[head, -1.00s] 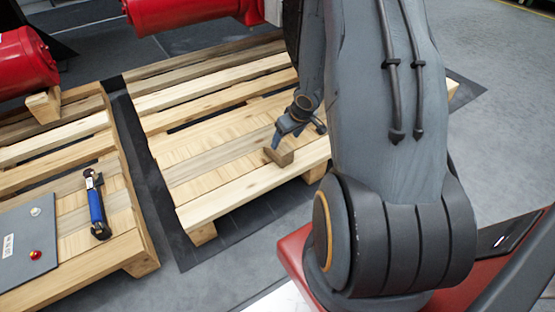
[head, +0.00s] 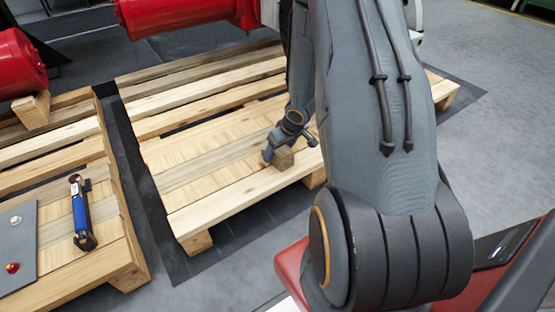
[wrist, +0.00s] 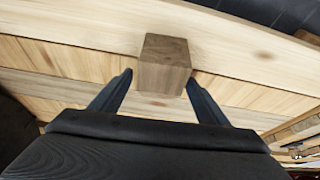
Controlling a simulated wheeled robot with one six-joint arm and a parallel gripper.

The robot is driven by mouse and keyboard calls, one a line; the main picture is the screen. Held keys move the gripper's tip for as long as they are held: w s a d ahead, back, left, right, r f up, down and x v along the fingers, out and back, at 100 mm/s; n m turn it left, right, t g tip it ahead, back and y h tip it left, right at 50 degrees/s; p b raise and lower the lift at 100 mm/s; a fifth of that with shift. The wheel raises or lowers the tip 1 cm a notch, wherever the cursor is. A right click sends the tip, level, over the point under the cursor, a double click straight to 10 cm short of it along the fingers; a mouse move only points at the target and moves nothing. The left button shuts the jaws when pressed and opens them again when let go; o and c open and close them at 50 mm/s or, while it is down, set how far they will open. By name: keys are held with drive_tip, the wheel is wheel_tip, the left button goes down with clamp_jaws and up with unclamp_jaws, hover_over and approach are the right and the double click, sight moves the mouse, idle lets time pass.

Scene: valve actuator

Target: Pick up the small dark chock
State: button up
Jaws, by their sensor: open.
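The small dark chock (head: 284,157) is a brown wooden block on the right-hand pallet, near its front edge. In the wrist view the chock (wrist: 164,64) stands on the pale slats, between and slightly beyond my open fingertips. My gripper (head: 279,150) is at the chock in the head view, one finger showing on its left side. In the wrist view my gripper (wrist: 160,82) has one finger on each side of the chock's near end. Whether the fingers touch it I cannot tell. My arm hides part of the pallet.
The right-hand pallet (head: 205,151) lies on a dark mat. A left-hand pallet (head: 55,235) holds a blue-handled tool (head: 82,213) and a grey panel (head: 18,250) with a red button. Red cylinders (head: 180,14) lie at the back. Grey floor is free in front.

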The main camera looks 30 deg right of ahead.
drive_tip(key=shift+w+f, duration=0.1)
drive_tip(key=shift+f, duration=0.2)
drive_tip(key=shift+r, duration=0.1)
drive_tip(key=c, duration=1.3)
